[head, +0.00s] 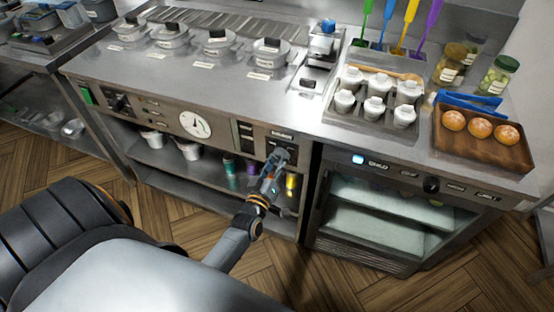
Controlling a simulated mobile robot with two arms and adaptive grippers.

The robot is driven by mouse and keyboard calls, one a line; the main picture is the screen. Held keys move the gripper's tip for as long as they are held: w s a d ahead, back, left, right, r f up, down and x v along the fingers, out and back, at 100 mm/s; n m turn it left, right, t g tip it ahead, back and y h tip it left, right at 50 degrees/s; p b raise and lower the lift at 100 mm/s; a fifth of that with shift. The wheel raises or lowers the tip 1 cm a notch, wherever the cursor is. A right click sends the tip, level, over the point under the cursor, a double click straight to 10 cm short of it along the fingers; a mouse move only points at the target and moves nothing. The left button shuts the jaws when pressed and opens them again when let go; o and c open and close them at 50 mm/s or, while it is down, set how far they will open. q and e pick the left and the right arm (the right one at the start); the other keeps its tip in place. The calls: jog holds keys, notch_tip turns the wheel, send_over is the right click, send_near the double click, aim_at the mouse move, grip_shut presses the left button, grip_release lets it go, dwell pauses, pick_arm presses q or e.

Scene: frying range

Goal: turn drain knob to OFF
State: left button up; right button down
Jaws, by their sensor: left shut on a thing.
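My left gripper (279,158) reaches up to the front panel of the steel frying range (222,135), right of the round dial. It is shut on a small dark control on the panel under a pale label, which I take to be the drain knob (275,144). The gripper covers most of this control, so its setting cannot be read. The label (281,135) is too small to read. My right gripper is not in view.
A round white dial (195,125) and a dark knob (118,103) sit further left on the panel. An open shelf (180,161) with cups is below. On the right stands a glass-fronted cabinet (380,210), with a tray of jars (352,125) and a wooden tray (480,152) above.

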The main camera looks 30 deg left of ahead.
pick_arm(q)
jog(key=shift+w+r, duration=0.1)
jog(key=o, duration=1.1)
jog(key=shift+o, duration=0.2)
jog(key=v, duration=1.2)
